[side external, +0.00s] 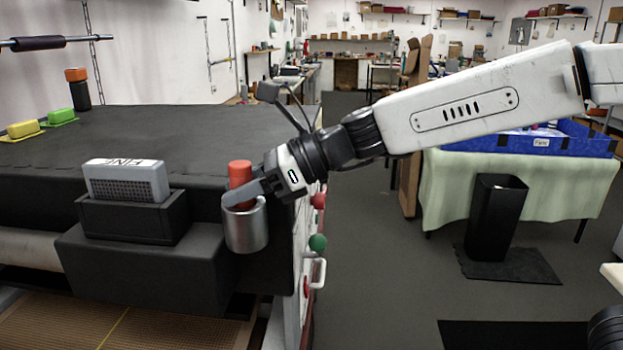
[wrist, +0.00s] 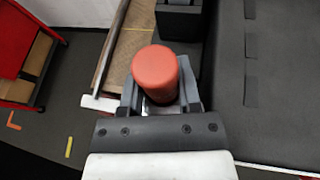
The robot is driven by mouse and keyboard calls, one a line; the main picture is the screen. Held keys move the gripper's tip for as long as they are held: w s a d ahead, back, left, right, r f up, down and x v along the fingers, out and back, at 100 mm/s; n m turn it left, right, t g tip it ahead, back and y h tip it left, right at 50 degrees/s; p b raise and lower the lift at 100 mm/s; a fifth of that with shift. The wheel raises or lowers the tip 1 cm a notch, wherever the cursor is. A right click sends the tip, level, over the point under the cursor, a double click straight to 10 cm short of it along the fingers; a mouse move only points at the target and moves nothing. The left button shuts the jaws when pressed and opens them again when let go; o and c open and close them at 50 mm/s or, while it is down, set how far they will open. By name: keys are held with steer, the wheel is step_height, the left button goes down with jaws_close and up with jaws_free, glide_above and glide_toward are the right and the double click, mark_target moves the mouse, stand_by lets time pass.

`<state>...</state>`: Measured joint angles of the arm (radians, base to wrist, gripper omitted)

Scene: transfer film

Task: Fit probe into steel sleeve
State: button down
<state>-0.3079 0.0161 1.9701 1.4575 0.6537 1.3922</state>
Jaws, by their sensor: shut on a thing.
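The probe (side external: 240,172) shows as a red-orange cylindrical grip, roughly upright. The steel sleeve (side external: 246,230) is a short shiny cup at the front right corner of the black bench. My gripper (side external: 244,192) is shut on the probe just above the sleeve's rim. The probe stands over the sleeve's mouth, and its lower part is hidden by the finger and the sleeve wall, so I cannot tell how deep it sits. In the wrist view the probe's round top (wrist: 156,67) rises between the grey fingers of my gripper (wrist: 158,92), with a little bright metal below it.
A grey block marked FINE (side external: 128,180) sits in a black holder left of the sleeve. A black cylinder with an orange top (side external: 77,88) and yellow (side external: 23,129) and green (side external: 62,116) blocks stand farther back. Coloured knobs (side external: 318,242) line the bench's right side. The bench middle is clear.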

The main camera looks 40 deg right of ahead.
steer(key=shift+c, duration=1.5)
jaws_free()
steer(key=shift+r, duration=0.15)
steer(key=shift+s+d+r, duration=0.25)
steer(key=shift+d, duration=0.15)
steer(key=v, duration=1.1)
steer(key=shift+f, duration=0.1)
